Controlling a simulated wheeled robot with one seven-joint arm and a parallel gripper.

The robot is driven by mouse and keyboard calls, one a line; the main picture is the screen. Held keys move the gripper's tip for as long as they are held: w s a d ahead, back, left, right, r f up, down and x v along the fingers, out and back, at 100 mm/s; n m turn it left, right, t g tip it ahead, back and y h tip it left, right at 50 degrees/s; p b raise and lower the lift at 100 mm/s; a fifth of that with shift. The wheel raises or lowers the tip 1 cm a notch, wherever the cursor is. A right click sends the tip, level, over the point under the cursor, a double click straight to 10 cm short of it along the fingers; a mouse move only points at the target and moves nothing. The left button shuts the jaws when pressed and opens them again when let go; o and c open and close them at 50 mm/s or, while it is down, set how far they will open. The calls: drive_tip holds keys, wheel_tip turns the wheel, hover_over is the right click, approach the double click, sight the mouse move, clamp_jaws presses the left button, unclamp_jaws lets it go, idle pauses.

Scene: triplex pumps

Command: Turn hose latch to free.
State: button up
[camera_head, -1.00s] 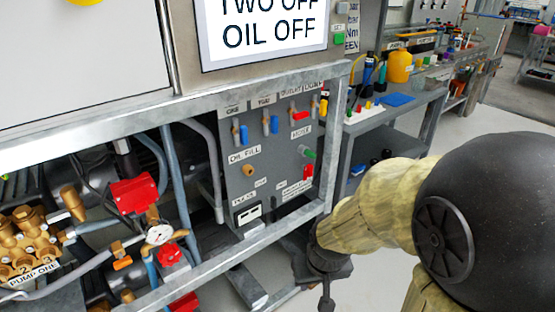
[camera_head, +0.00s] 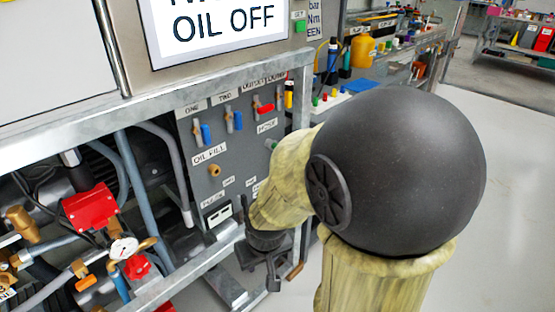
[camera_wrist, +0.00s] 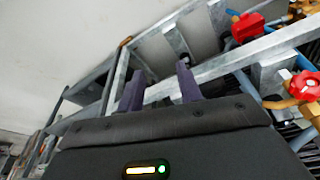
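The grey control panel (camera_head: 200,145) carries a HOSE label (camera_head: 267,126) at its right side, with a green knob (camera_head: 270,144) just below it. My arm covers the panel's lower right part, where a red fitting showed earlier. I cannot make out which part is the hose latch. My gripper (camera_head: 272,280) is low in front of the frame's right end in the head view. In the wrist view its two dark fingers (camera_wrist: 160,86) stand apart with nothing held between them. A small brown-orange piece (camera_head: 295,271) shows just right of the gripper.
A grey metal frame rail (camera_head: 165,288) runs along the front below the panel. A red valve body (camera_head: 90,207), a gauge (camera_head: 124,248) and pipes lie to the left. A bench (camera_head: 365,100) with bottles stands behind. Open floor (camera_head: 500,200) lies to the right.

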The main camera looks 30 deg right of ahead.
drive_tip(key=w+d+r+n+t+p, duration=0.2)
drive_tip(key=w+d+t+p, duration=0.4)
drive_tip(key=w+d, duration=0.95)
drive_tip(key=s+d+r+n+t+y+p, duration=0.2)
drive_tip(key=s+d+r+t+y+p, duration=0.1)
drive_tip(key=s+d+t+y+p, duration=0.1)
drive_tip(key=s+d+t+y, duration=0.1)
drive_tip(key=d+t+y, duration=0.1)
drive_tip(key=d+t, duration=0.1)
drive_tip(key=shift+s+d+r+t, duration=0.15)
drive_tip(key=shift+s+d+t, duration=0.1)
drive_tip(key=shift+t, duration=0.25)
drive_tip(key=b+x, duration=0.1)
drive_tip(key=x, duration=1.6)
drive_tip(key=shift+w+a+b, duration=0.2)
drive_tip(key=shift+b, duration=0.15)
